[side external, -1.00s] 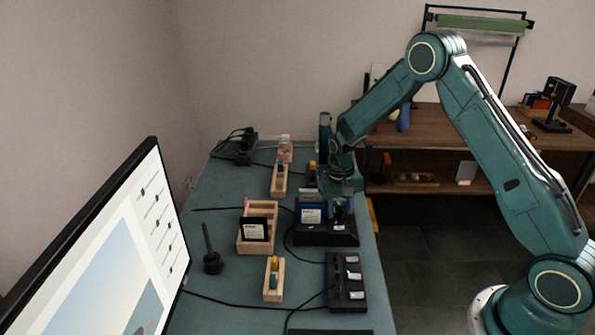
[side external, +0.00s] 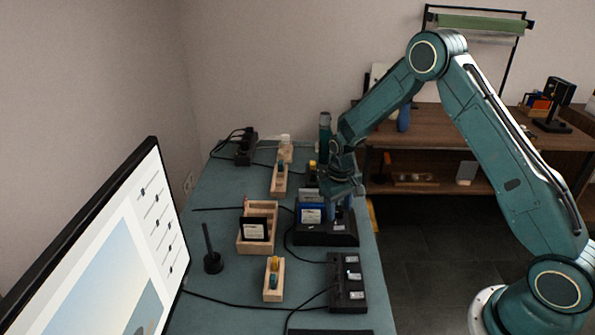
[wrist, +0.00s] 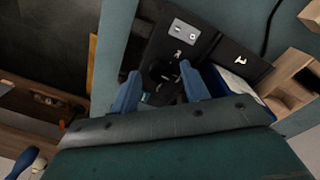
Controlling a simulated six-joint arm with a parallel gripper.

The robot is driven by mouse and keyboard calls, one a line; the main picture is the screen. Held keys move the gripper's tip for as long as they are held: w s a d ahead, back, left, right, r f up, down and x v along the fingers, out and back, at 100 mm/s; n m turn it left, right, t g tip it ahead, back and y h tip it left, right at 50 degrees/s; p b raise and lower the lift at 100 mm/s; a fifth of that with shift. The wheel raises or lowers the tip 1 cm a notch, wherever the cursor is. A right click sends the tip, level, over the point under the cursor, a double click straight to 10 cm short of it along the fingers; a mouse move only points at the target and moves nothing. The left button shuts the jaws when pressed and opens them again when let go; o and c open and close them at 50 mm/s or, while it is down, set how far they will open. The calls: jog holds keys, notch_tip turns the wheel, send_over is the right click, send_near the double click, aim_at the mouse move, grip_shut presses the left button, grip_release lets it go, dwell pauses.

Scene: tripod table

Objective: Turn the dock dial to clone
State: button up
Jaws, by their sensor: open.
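The black dock (side external: 318,240) stands near the right edge of the table, with a blue drive (side external: 311,214) upright in it. In the wrist view the dock (wrist: 232,62) shows its dark dial (wrist: 163,71), a round knob. My gripper (wrist: 160,70) is open, with one blue finger on each side of the dial. I cannot tell whether the fingers touch it. In the side view my gripper (side external: 342,208) is low over the right part of the dock and hides the dial. The dial's setting and the clone mark cannot be read.
A wooden box (side external: 243,241) with a black drive (side external: 255,229) stands left of the dock. A black strip (side external: 346,285) with pale labels lies in front. Small wooden holders (side external: 273,294), cables and a dark stand (side external: 212,262) are around. A large screen (side external: 120,260) fills the left foreground.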

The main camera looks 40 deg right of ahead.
aim_at(339, 214)
jog(key=n, duration=0.3)
jog(key=shift+n, duration=0.4)
jog(key=n, duration=0.4)
notch_tip(339, 214, up, 14)
jog(key=s+a+r+m+t, duration=0.1)
jog(key=s+a+r, duration=0.1)
jog(key=s+r, duration=0.4)
jog(key=s+a+r+m+t, duration=0.2)
jog(key=s+a+r, duration=0.1)
jog(key=s+r, duration=0.4)
jog(key=shift+s+a+r, duration=0.25)
jog(key=shift+r, duration=0.35)
dwell(0.6)
jog(key=s+a+r+m+t, duration=0.1)
jog(key=s+a+m+t, duration=0.1)
jog(key=s, duration=1.4)
jog(key=shift+s+a+r+m+t+y, duration=0.15)
jog(key=shift+a+r+m+t+y, duration=0.2)
jog(key=shift+a+m, duration=0.3)
